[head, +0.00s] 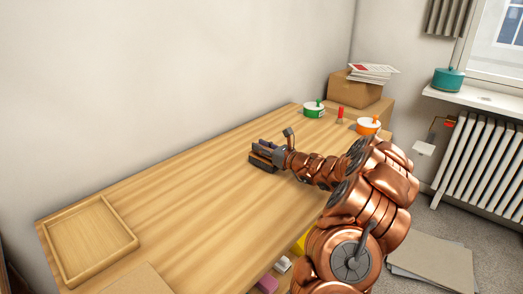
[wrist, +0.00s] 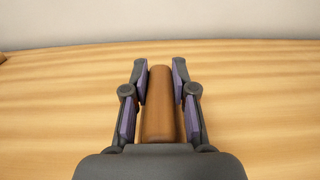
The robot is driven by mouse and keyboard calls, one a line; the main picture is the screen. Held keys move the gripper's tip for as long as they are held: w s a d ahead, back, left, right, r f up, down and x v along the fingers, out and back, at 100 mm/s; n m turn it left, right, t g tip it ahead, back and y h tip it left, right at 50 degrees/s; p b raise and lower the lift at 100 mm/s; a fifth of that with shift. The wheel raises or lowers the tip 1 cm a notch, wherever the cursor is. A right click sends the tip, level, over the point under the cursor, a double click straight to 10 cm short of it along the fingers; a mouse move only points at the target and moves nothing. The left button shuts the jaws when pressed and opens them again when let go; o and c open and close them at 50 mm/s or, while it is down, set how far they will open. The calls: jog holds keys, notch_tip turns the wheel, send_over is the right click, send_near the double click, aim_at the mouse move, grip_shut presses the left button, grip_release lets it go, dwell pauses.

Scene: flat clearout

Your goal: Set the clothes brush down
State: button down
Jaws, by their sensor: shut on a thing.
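The clothes brush (wrist: 158,105) shows in the wrist view as a brown wooden block, lengthwise between the two finger pads. My gripper (wrist: 160,68) is shut on it; it also shows in the head view (head: 262,154), over the back middle part of the wooden table (head: 190,190). In the head view the brush is hard to tell from the dark fingers. Its underside is hidden, and I cannot tell whether it touches the table top.
A shallow wooden tray (head: 133,240) lies at the table's left end. A green round item (head: 314,110), a small red item (head: 340,113) and an orange round item (head: 368,127) stand at the far right, near a cardboard box (head: 352,91). The table between is clear.

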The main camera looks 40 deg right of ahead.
jog(key=shift+f, duration=0.5)
jog(key=c, duration=0.9)
grip_release()
jog(key=shift+f, duration=0.1)
jog(key=shift+c, duration=0.2)
